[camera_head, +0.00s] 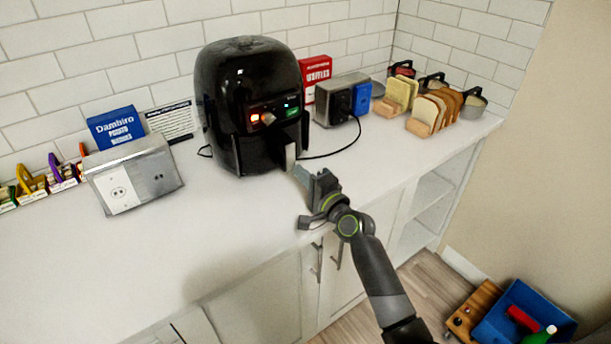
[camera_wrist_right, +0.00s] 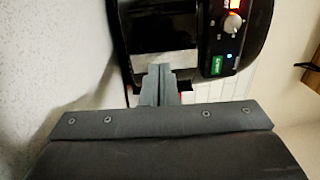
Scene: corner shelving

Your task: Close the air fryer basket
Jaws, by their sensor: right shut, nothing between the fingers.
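The black air fryer (camera_head: 228,85) stands upright on the white counter against the tiled wall. Its basket (camera_head: 265,150) sits in the lower front and juts out from the body. The basket's grey handle (camera_head: 290,156) points toward the counter's front edge. My right gripper (camera_head: 299,171) is shut and empty, its fingertips close to the handle. In the right wrist view the closed fingers (camera_wrist_right: 160,75) overlap a pale grey surface, likely the handle (camera_wrist_right: 165,62), below the lit panel of the air fryer (camera_wrist_right: 258,20). I cannot tell whether they touch. My left gripper is out of view.
A grey outlet box (camera_head: 150,180) stands left of the air fryer. A metal box (camera_head: 335,100) and a red package (camera_head: 316,75) stand to its right. Bread in wooden holders (camera_head: 420,128) is farther right. The front left counter is clear.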

